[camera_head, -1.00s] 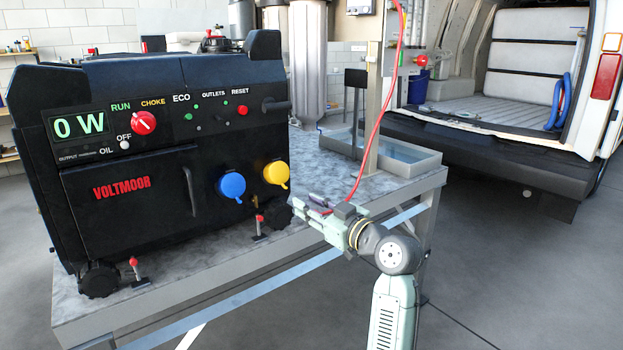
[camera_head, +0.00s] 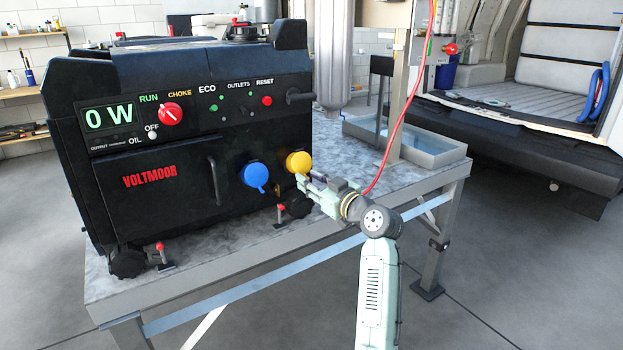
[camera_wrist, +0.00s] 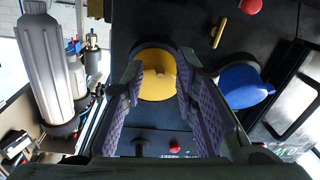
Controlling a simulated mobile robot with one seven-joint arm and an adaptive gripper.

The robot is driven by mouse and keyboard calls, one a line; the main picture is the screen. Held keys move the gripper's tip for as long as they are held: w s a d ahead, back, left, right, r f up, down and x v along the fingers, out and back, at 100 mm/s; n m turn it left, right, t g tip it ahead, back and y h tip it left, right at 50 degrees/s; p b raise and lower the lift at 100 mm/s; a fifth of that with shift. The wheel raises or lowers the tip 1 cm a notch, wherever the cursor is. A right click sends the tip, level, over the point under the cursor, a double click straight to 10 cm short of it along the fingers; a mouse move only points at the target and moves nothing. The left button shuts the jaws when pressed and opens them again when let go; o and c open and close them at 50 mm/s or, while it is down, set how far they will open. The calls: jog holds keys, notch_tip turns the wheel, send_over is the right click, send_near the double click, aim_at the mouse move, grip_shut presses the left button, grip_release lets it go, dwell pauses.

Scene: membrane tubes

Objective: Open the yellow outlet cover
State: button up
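The yellow outlet cover (camera_head: 298,161) is a round cap on the lower right front of the black generator (camera_head: 140,210). It appears closed flat over its outlet. In the wrist view the yellow cover (camera_wrist: 158,75) lies between and beyond my fingers, its lower part between the two tips. My gripper (camera_head: 304,181) is just below and in front of the cover in the head view. Its purple-padded fingers (camera_wrist: 160,85) are open and spread, with nothing clearly held. Whether a fingertip touches the cover cannot be told.
A blue outlet cover (camera_head: 255,175) sits just left of the yellow one. Red-tipped clamps (camera_head: 280,214) and a black foot (camera_head: 298,204) are below on the table (camera_head: 215,262). A red hose (camera_head: 408,110) hangs behind my wrist. The floor in front is clear.

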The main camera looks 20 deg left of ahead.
jog(key=shift+c, duration=0.2)
grip_shut()
dwell(0.7)
